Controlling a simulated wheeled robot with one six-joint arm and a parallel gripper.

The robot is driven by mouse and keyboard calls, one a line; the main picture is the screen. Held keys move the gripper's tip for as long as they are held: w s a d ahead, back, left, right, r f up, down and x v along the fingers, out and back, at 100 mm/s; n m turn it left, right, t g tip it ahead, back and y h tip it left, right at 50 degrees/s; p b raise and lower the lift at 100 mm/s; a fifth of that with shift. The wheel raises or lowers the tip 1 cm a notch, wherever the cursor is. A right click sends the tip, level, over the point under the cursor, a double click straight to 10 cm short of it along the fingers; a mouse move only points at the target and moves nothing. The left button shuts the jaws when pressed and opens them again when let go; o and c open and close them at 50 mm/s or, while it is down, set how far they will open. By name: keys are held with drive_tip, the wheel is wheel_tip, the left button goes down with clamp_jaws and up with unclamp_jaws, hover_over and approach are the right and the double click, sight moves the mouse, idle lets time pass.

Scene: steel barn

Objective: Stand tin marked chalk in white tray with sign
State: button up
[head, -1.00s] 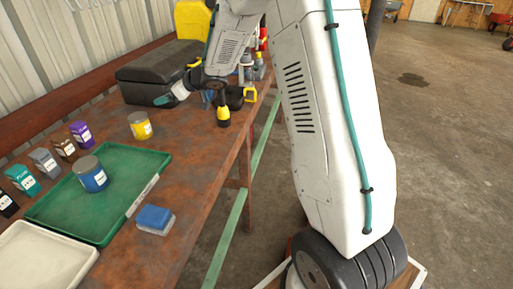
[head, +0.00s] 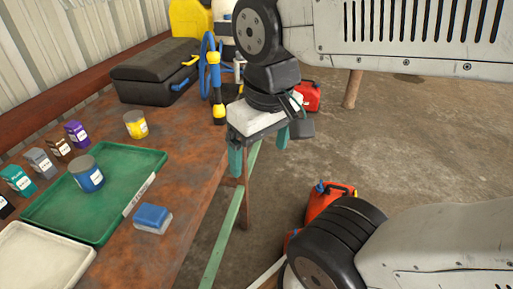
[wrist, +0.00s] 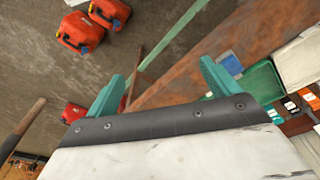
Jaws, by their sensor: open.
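A yellow tin (head: 135,126) with a pale label stands on the rusty bench behind the green tray. A blue tin (head: 87,175) with a grey lid stands upright in the green tray (head: 118,222). Neither label is readable, so I cannot tell which is chalk. The white tray (head: 30,262) is at the lower left, partly cut off; it also shows in the wrist view (wrist: 301,62). No sign is readable on it. My gripper (head: 259,150) is open and empty, pointing down by the bench's front edge, right of the tins. Its teal fingers also show in the wrist view (wrist: 160,86).
Several small labelled boxes (head: 42,163) line the back left. A blue block (head: 152,217) lies near the bench edge. A black toolbox (head: 152,73) and a yellow-and-black tool (head: 218,100) stand farther back. Red cans (wrist: 80,34) are on the floor.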

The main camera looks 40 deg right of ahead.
drive_tip(key=w+r, duration=0.4)
drive_tip(key=w, duration=0.7)
drive_tip(key=t, duration=0.1)
hover_over(135, 114)
drive_tip(key=s+d, duration=0.3)
drive_tip(key=s, duration=0.8)
drive_tip(key=s+x, duration=0.2)
drive_tip(key=x, duration=0.5)
drive_tip(key=shift+t, duration=0.3)
drive_tip(key=w+a+f, duration=0.1)
drive_tip(key=w+f, duration=0.2)
drive_tip(key=w+a+f, duration=0.1)
drive_tip(key=w+f, duration=0.2)
drive_tip(key=w+a+f, duration=0.1)
drive_tip(key=w+f, duration=0.2)
drive_tip(key=w, duration=0.1)
drive_tip(key=shift+w, duration=0.1)
drive_tip(key=x, duration=0.2)
drive_tip(key=shift+w+a+f, duration=0.1)
drive_tip(key=shift+f, duration=0.2)
drive_tip(key=x, duration=0.5)
drive_tip(key=shift+a+f, duration=0.15)
drive_tip(key=shift+a, duration=0.2)
drive_tip(key=c, duration=1.3)
